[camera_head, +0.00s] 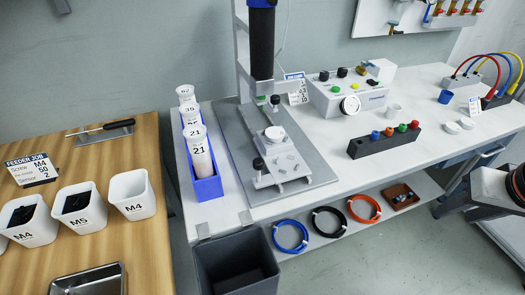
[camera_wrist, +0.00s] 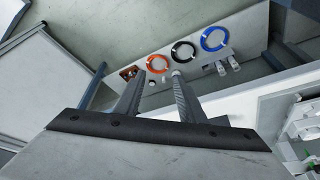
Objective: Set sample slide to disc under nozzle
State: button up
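The gantry screwdriver (camera_head: 261,45) is a black upright cylinder on a pale column; a small green part shows near its lower end. Below it a metal sample slide (camera_head: 262,179) lies on a grey base plate (camera_head: 316,170). A white disc (camera_head: 274,132) sits on the slide, in front of and slightly right of the screwdriver's lower end. Black knobs (camera_head: 258,163) stand at the slide's front and back. In the wrist view my gripper (camera_wrist: 157,80) has its two fingers apart with nothing between them. It is away from the slide and points towards the under-shelf.
A blue rack (camera_head: 208,187) of numbered cups stands left of the base plate. A control box (camera_head: 345,95) and a dark block with coloured knobs (camera_head: 384,142) stand right. Coiled hoses (camera_head: 290,237) lie on the lower shelf. A grey bin (camera_head: 235,265) stands in front.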

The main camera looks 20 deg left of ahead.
jog(key=w+a+r+n+g, duration=0.1)
jog(key=w+a+r, duration=0.3)
jog(key=a+r, duration=0.55)
notch_tip(320, 180, up, 13)
jog(key=n+g, duration=0.3)
send_over(258, 161)
jog(key=shift+h, duration=0.3)
notch_tip(258, 161, down, 17)
jog(key=shift+r, duration=0.2)
